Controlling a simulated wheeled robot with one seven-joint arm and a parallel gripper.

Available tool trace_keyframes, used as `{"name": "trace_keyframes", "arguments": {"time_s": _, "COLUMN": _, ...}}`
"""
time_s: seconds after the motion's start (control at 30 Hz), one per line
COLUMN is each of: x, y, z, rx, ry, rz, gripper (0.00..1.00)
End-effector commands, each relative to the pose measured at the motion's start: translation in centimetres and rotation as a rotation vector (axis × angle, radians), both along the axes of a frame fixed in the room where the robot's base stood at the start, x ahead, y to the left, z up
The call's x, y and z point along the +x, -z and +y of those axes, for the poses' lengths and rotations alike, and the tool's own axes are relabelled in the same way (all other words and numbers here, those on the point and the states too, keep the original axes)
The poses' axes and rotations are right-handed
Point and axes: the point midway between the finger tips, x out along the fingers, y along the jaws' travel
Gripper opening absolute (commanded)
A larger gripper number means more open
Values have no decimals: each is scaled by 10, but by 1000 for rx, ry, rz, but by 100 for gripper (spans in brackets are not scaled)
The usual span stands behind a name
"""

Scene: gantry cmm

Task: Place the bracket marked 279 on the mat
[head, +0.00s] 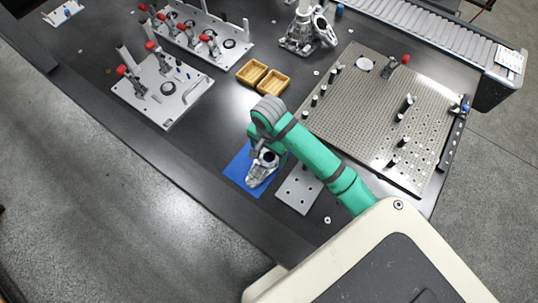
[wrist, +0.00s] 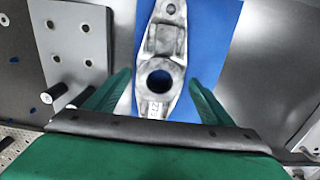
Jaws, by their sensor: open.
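A grey metal bracket (head: 262,171) lies on the blue mat (head: 237,169) near the table's front edge. In the wrist view the bracket (wrist: 165,42) rests lengthwise on the mat (wrist: 212,45), with a round dark hole and a small white label whose number I cannot read surely. My gripper (wrist: 160,80) is open, with one green finger on each side of the bracket and visible gaps between. In the head view my gripper (head: 262,152) is above the bracket and hides part of it.
A grey plate with holes (head: 298,189) lies right of the mat. A large perforated plate (head: 375,110) with dark posts fills the right. Yellow trays (head: 272,82), clamp fixtures (head: 165,95) and another metal casting (head: 300,40) stand farther back. The table is clear left of the mat.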

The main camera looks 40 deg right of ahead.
Motion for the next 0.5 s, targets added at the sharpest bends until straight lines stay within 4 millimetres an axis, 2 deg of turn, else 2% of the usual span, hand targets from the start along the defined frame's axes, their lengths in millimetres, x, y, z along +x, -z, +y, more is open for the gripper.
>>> {"name": "trace_keyframes", "arguments": {"time_s": 0.3, "x": 1, "y": -65, "z": 0, "rx": -4, "ry": -3, "rz": -4, "gripper": 76}}
{"name": "trace_keyframes", "arguments": {"time_s": 0.5, "x": 0, "y": -92, "z": -1, "rx": -5, "ry": -2, "rz": -2, "gripper": 76}}
